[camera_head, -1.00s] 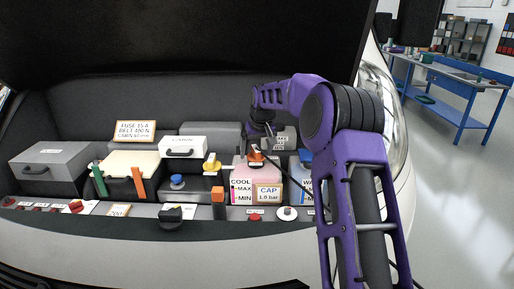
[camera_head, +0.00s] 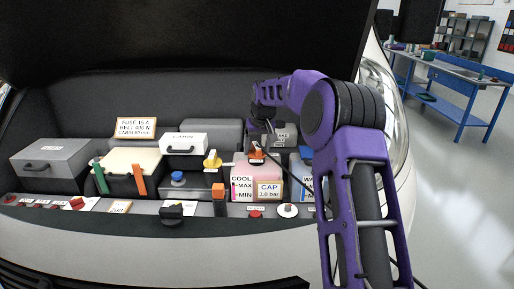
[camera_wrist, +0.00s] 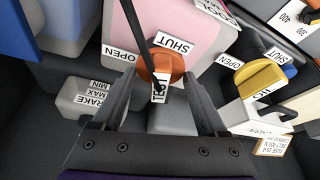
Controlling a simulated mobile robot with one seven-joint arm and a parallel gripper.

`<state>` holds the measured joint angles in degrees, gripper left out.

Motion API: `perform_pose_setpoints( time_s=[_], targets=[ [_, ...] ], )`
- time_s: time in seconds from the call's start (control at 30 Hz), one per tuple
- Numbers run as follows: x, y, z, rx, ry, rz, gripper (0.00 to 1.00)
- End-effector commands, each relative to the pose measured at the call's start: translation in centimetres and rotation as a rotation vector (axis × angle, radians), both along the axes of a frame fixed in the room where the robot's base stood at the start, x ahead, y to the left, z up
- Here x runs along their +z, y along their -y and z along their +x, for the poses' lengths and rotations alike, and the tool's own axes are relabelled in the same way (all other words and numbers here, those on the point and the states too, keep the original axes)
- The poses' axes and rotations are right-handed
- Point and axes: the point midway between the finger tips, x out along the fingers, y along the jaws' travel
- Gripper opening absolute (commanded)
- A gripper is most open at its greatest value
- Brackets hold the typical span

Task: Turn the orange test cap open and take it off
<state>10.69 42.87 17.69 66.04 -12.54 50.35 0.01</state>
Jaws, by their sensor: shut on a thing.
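The orange test cap (camera_wrist: 161,64) is at the top of the pink coolant tank (camera_wrist: 178,22), with a white label facing my gripper. It also shows in the head view as a small orange part (camera_head: 256,149) above the pink tank (camera_head: 243,172). My gripper (camera_wrist: 161,76) has one finger on each side of the cap and is shut on it. SHUT and OPEN labels lie beside the cap in the wrist view. A dark hose or cable crosses in front of the cap. I cannot tell whether the cap is seated or lifted clear.
A yellow cap (camera_head: 212,159) stands to the left, with its own OPEN and SHUT labels in the wrist view. A blue-capped part (camera_head: 306,155) is close on the right. The brake fluid tank (camera_wrist: 92,108) lies near my fingers. The raised hood (camera_head: 180,35) hangs above.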

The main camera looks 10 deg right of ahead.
Motion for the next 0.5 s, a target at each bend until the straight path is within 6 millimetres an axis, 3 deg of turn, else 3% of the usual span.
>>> perform_pose_setpoints(
  time_s=[0.23,0.5],
  targets=[
    [0.17,0.13,0.02,0.02,0.0,0.0,0.0],
    [0.3,0.21,0.04,0.181,-0.001,0.002,0.0]
  ],
)
